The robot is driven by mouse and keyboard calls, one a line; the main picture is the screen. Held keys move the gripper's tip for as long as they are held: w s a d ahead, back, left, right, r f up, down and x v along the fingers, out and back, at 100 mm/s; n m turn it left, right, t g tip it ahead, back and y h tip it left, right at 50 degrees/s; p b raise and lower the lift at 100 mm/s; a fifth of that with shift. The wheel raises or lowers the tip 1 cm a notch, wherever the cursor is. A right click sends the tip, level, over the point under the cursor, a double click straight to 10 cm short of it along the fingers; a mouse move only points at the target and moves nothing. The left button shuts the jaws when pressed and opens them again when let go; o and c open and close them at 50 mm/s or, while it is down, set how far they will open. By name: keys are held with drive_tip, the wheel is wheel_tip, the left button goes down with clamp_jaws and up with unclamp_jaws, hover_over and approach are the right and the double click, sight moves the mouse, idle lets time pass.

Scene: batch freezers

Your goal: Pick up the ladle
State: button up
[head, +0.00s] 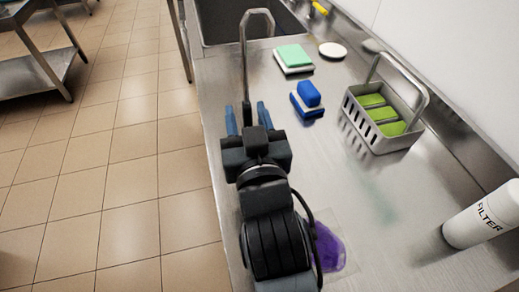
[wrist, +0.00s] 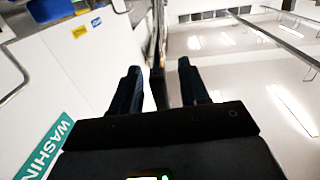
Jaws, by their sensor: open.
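The ladle (head: 244,62) shows as a thin metal shaft with a hooked top end, above my gripper in the head view. Its lower end is hidden behind my gripper and arm. My gripper (head: 247,112) is open, with one blue finger on each side of the shaft's line. In the wrist view, a thin dark shaft, seemingly the ladle (wrist: 158,45), runs down between the two dark fingers of my gripper (wrist: 158,75). Clear gaps show between fingers and shaft. I cannot tell whether the ladle rests on anything.
The steel counter (head: 395,215) holds a grey caddy (head: 383,137) with green sponges, a blue sponge (head: 309,93), a green-and-white sponge (head: 294,57), a white filter bottle (head: 484,217) and a purple cloth (head: 328,248). A sink (head: 225,25) lies behind.

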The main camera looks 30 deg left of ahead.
drive_tip(key=shift+w+a, duration=0.2)
drive_tip(key=shift+c, duration=0.3)
clamp_jaws()
idle(0.3)
